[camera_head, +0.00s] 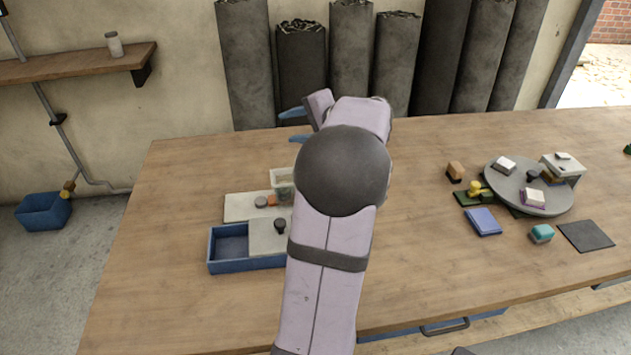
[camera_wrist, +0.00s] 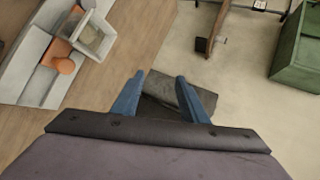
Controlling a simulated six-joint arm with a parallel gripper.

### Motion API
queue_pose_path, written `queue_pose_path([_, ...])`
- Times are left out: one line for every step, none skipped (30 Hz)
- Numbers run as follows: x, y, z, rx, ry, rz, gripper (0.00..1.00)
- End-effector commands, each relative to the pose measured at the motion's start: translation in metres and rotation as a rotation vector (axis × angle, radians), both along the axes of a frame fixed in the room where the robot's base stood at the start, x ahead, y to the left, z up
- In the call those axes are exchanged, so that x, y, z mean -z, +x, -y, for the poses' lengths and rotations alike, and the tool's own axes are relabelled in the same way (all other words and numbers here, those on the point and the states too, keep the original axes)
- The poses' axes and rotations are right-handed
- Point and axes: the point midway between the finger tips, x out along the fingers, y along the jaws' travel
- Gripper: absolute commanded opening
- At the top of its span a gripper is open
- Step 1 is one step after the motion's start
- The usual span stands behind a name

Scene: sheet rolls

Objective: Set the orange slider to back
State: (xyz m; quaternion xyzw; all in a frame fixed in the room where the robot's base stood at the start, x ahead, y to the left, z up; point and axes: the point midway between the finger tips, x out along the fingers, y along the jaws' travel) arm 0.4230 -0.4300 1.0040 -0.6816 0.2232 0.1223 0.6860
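An orange knob (camera_head: 272,200), likely the slider, shows on a pale panel (camera_head: 240,207) left of my arm in the head view. In the wrist view an orange round piece (camera_wrist: 66,66) sits on the pale panel (camera_wrist: 35,85) at upper left, with more orange beside it. I cannot tell for sure which piece is the slider or its exact setting. My gripper (camera_head: 284,125) is at the far table edge, behind the panel and apart from it. In the wrist view its blue fingers (camera_wrist: 160,85) are spread with nothing held between them.
A blue tray (camera_head: 212,262) with a black-knobbed pale cover lies in front of the panel. A small open box (camera_head: 280,174) stands behind the knob, partly hidden by my arm. A round turntable (camera_head: 520,188) with small blocks is at right. Dark rolls (camera_head: 302,65) stand behind the table.

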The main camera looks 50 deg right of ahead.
Motion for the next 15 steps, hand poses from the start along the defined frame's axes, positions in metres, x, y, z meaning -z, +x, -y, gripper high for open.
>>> queue_pose_path([0.021, -0.016, 0.007, 0.064, 0.15, 0.012, 0.4])
queue_pose_path([0.032, -0.025, 0.009, 0.102, 0.245, 0.022, 0.4])
queue_pose_path([0.045, -0.036, 0.011, 0.152, 0.369, 0.036, 0.4])
queue_pose_path([0.054, -0.045, 0.012, 0.189, 0.459, 0.047, 0.4])
queue_pose_path([0.063, -0.053, 0.012, 0.226, 0.55, 0.059, 0.4])
queue_pose_path([0.074, -0.064, 0.013, 0.274, 0.667, 0.074, 0.4])
queue_pose_path([0.082, -0.071, 0.013, 0.307, 0.752, 0.086, 0.4])
queue_pose_path([0.089, -0.079, 0.013, 0.34, 0.831, 0.097, 0.4])
queue_pose_path([0.097, -0.087, 0.012, 0.379, 0.932, 0.111, 0.4])
queue_pose_path([0.102, -0.094, 0.012, 0.406, 1.002, 0.123, 0.4])
queue_pose_path([0.107, -0.099, 0.011, 0.43, 1.067, 0.133, 0.4])
queue_pose_path([0.112, -0.106, 0.01, 0.459, 1.145, 0.145, 0.4])
queue_pose_path([0.116, -0.11, 0.01, 0.48, 1.197, 0.153, 0.4])
queue_pose_path([0.119, -0.114, 0.009, 0.496, 1.245, 0.161, 0.4])
queue_pose_path([0.122, -0.118, 0.008, 0.515, 1.297, 0.17, 0.4])
